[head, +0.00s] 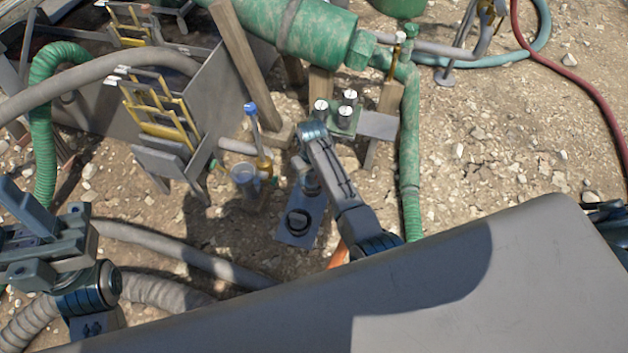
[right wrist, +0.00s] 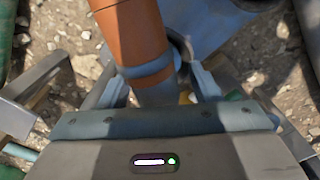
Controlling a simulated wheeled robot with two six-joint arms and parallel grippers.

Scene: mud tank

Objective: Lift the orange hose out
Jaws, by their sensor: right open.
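The orange hose (right wrist: 132,35) fills the upper middle of the right wrist view, with a blue-grey band (right wrist: 148,70) around it and a grey end below the band. My right gripper (right wrist: 160,88) is open, one finger on each side of the hose's lower end. Whether the fingers touch it I cannot tell. In the head view a short piece of orange hose (head: 338,256) shows beside my right arm; the rest is hidden. My right gripper (head: 308,182) points down there over a grey plate. My left gripper (head: 35,215) is at the left edge, its jaw state unclear.
The grey plate (head: 292,238) carries a dark ring. A clear cup (head: 245,178) and a blue-topped bottle (head: 262,160) stand left of it. A metal tank (head: 90,95) with yellow racks is behind left. A green pipe (head: 410,150) runs to the right. Open gravel lies farther right.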

